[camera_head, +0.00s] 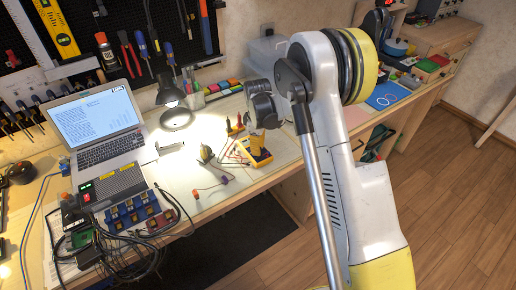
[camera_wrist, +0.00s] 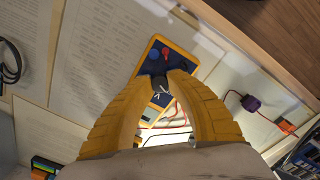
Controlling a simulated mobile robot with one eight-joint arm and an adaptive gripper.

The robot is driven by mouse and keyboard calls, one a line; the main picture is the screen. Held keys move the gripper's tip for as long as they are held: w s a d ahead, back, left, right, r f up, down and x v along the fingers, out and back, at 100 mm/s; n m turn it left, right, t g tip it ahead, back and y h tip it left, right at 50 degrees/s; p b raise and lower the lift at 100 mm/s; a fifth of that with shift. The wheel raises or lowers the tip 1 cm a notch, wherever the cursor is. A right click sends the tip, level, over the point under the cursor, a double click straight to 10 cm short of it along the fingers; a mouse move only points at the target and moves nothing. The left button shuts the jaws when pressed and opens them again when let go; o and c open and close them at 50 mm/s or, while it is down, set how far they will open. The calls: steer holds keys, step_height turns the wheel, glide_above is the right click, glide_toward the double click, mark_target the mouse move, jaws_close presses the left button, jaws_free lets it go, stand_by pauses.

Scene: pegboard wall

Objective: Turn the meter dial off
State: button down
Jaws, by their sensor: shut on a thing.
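The yellow meter (camera_head: 262,162) lies on the workbench, close to the front edge. The dark meter dial (camera_wrist: 160,88) with a white mark sits between my fingertips. My gripper (camera_wrist: 165,82) points down over the meter and is shut on the dial. In the head view my gripper (camera_head: 259,138) is small and partly hidden by my arm. Part of the meter's lower face and display is covered by the fingers.
Red leads (camera_wrist: 150,127) and paper sheets (camera_wrist: 95,60) lie around the meter. A desk lamp (camera_head: 172,100), a laptop (camera_head: 100,125) and tangled cables (camera_head: 120,258) occupy the bench's left side.

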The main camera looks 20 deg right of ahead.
steer(key=c, duration=1.2)
jaws_free()
step_height(320, 180, up, 12)
steer(key=shift+s, duration=0.15)
